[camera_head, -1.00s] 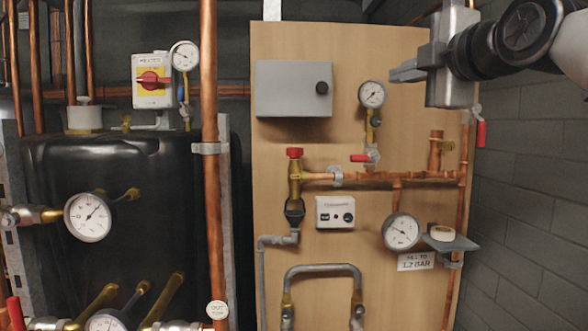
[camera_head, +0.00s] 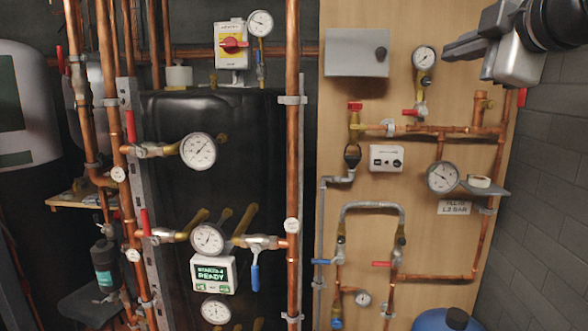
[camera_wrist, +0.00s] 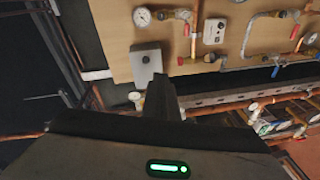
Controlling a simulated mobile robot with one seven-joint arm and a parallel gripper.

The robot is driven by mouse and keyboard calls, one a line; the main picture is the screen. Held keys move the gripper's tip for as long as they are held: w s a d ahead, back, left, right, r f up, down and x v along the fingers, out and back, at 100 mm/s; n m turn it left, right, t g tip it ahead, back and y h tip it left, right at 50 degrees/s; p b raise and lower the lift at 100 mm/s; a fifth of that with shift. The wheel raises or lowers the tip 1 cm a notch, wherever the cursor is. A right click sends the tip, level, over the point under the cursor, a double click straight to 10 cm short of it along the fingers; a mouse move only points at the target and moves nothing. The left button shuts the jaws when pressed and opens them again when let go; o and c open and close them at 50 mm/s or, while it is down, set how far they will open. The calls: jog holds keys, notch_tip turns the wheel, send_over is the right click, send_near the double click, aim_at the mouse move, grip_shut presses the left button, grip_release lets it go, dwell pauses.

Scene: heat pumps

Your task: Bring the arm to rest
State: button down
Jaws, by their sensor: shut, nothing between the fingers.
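My gripper (camera_head: 462,48) is at the upper right of the head view, in front of the right part of the wooden board (camera_head: 378,115). Its fingers point left and are together, with nothing held. In the wrist view the dark fingers (camera_wrist: 165,95) stand up from the gripper body, close together. A green light shows on that body. The fingers look apart from the grey box (camera_head: 357,52) and the gauge (camera_head: 424,58) in the head view.
Copper pipes, valves and gauges cover the board. A black tank (camera_head: 225,140) stands left of it, with a small screen (camera_head: 213,274) reading "READY". A grey tank (camera_head: 22,100) is far left. A blue vessel (camera_head: 440,321) is at the bottom right. A grey block wall (camera_head: 550,170) bounds the right.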

jog(key=s+a+f+m+g+p, duration=0.1)
jog(key=s+a+f+m+g, duration=0.2)
jog(key=f, duration=0.8)
jog(key=s+a+f+m+g+h+p, duration=0.1)
jog(key=s+a+f+m+g+p, duration=0.1)
jog(key=s+a+f+m+g, duration=0.2)
jog(key=s+a+f+m+g+p, duration=0.1)
jog(key=s+a+f+m+g, duration=0.3)
jog(key=s+f+m, duration=0.5)
notch_tip(320, 180, down, 12)
jog(key=shift+s+a+r+p, duration=0.15)
jog(key=shift+s+r+p, duration=0.15)
jog(key=shift+s, duration=0.7)
